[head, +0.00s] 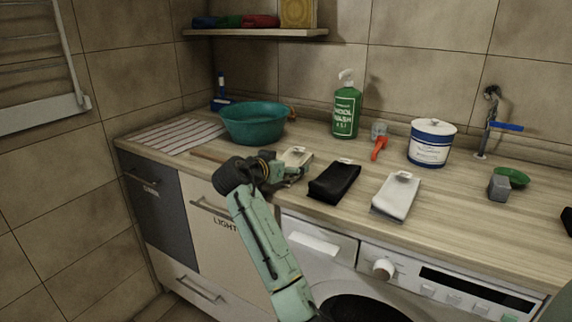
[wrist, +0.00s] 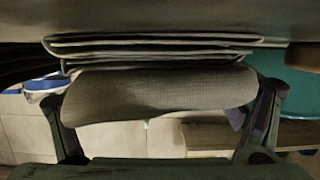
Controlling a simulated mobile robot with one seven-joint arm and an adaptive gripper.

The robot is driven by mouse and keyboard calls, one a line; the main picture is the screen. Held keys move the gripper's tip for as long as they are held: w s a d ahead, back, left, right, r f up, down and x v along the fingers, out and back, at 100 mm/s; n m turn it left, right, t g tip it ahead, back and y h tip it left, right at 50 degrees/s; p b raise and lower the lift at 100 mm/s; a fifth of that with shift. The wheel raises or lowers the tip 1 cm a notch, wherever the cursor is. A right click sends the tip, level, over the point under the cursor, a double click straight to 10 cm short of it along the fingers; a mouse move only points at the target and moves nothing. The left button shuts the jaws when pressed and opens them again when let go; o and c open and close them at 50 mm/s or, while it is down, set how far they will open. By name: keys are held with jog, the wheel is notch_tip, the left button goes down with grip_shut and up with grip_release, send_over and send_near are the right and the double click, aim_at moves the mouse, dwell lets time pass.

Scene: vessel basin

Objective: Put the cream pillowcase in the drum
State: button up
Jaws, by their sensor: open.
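The cream pillowcase (head: 297,154) lies folded on the worktop, between the teal basin and a black folded cloth. My gripper (head: 290,170) is at its near side and hides part of it. In the wrist view the folded cloth (wrist: 160,93) fills the space between my two spread fingers (wrist: 165,118). The fingers stand at its two ends, and I cannot tell whether they touch it. The washing machine's round drum opening (head: 366,309) shows dark at the bottom of the head view, partly cut off and partly behind my arm.
The black folded cloth (head: 334,182) and a white folded cloth (head: 396,195) lie to the right. The teal basin (head: 252,123) stands behind left, near a striped mat (head: 172,136). A green bottle (head: 346,111) and a white tub (head: 431,143) stand at the back.

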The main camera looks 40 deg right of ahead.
jog(key=shift+a+f, duration=0.15)
jog(key=b+v, duration=0.2)
jog(key=v, duration=0.3)
jog(key=b+v, duration=0.1)
jog(key=v, duration=0.4)
jog(key=shift+a+r+b, duration=0.2)
jog(key=shift+r+b, duration=0.15)
jog(key=shift+b, duration=0.05)
